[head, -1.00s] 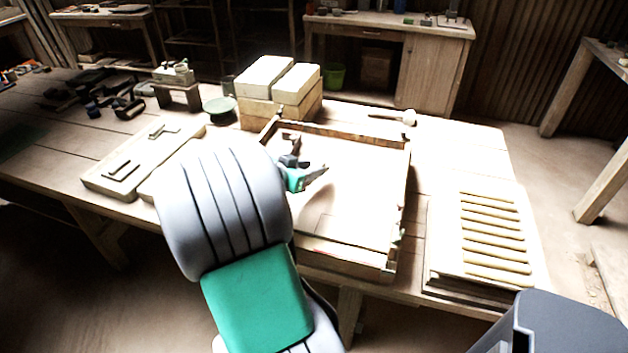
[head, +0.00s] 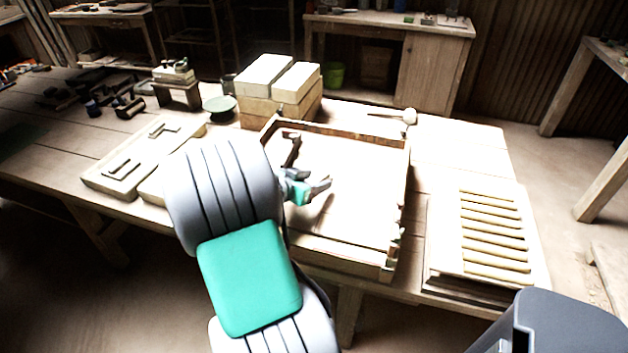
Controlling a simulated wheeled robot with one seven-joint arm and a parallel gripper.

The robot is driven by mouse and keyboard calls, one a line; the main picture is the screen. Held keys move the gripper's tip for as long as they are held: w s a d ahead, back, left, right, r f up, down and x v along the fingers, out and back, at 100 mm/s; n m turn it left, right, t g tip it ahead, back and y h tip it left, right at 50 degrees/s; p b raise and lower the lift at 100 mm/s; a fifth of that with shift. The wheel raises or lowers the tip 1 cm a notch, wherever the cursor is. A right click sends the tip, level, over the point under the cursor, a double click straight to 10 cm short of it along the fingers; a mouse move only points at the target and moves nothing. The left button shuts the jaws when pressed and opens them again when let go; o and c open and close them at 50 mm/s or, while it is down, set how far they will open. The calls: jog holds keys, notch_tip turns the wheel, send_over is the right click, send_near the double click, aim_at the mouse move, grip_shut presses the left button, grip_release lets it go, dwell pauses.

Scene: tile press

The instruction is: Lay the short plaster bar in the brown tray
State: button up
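My gripper (head: 316,183), with green and grey parts, is over the left half of a large wooden tray (head: 335,258) with low brown walls. The view does not show clearly whether its fingers are apart or hold anything. Two pale plaster-like blocks, a left one (head: 263,74) and a smaller right one (head: 297,82), lie side by side on a wooden stack behind the tray. I cannot tell for sure which piece is the short plaster bar. My arm covers the tray's front left corner.
A board with several yellowish strips (head: 493,232) lies to the right. A mallet (head: 408,116) lies behind the tray. Boards with shallow shapes (head: 112,183), a green dish (head: 220,105) and a small stand (head: 178,92) are on the left. The back right of the table is clear.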

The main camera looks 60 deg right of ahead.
jog(key=shift+r, duration=0.2)
jog(key=v, duration=1.2)
jog(key=w+a+f+n+t+y, duration=0.1)
jog(key=a, duration=0.1)
jog(key=w+a+f+n+y, duration=0.1)
jog(key=w+a, duration=0.1)
jog(key=w+a+f+n+t+y, duration=0.1)
jog(key=w+a, duration=0.1)
jog(key=shift+a+f+n+t, duration=0.15)
jog(key=shift+a+n+t, duration=0.15)
jog(key=shift+n, duration=0.1)
jog(key=a+f+n+t+y, duration=0.1)
jog(key=a+n+t+y, duration=0.1)
jog(key=a+n+y, duration=0.7)
jog(key=a+n, duration=0.8)
jog(key=a, duration=1.3)
jog(key=shift+w+a+y, duration=0.4)
jog(key=shift+f, duration=0.1)
